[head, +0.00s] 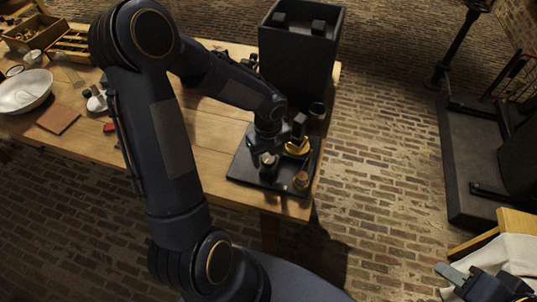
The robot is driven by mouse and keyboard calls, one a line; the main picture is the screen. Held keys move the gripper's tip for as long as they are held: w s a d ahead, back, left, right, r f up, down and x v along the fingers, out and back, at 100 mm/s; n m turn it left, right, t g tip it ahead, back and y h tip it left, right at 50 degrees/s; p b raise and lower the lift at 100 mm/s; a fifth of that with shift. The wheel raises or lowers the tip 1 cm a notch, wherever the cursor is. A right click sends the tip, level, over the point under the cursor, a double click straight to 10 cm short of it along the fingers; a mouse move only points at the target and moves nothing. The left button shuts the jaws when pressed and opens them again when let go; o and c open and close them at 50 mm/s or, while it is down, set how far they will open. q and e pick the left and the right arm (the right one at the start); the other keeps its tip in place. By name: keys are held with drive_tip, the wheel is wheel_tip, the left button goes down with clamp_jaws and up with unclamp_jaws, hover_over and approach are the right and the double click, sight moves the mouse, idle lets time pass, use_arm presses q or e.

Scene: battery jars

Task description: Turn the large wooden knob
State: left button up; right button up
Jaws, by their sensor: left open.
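A small brown, wood-coloured knob-like piece (301,180) stands near the front right corner of a black tray (243,169) on the table's right end. It is too small to tell whether it is the large wooden knob. My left gripper (279,154) is over the tray, open, just left of and behind this piece and apart from it. A brass-yellow round part (298,148) lies right beside the gripper, and contact cannot be told. The gripper hides part of the tray. My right gripper (458,276) is at the bottom right, away from the table, its jaws unclear.
A tall black box (300,47) stands behind the tray, with a small dark jar (317,110) in front. A white bowl (24,91), a brown square (58,119) and wooden boxes (35,32) are on the left. A white cloth (513,256) lies near my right gripper.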

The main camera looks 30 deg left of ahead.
sight(268, 159)
use_arm(q)
wheel_tip(268, 159, up, 7)
drive_tip(key=shift+r, duration=0.15)
idle(0.6)
drive_tip(key=s+d+r+n+t+h, duration=0.2)
drive_tip(key=s+r+n, duration=0.3)
drive_tip(key=n, duration=0.8)
drive_tip(key=s+d+r+n+t+h, duration=0.1)
drive_tip(key=s+r+n, duration=0.4)
drive_tip(key=s+n, duration=0.6)
drive_tip(key=d+n+t, duration=0.1)
drive_tip(key=t, duration=0.1)
drive_tip(key=shift+s+d+r+n+t+h, duration=0.2)
drive_tip(key=shift+s+r+n+t+h, duration=0.1)
drive_tip(key=shift+s+n+h, duration=0.1)
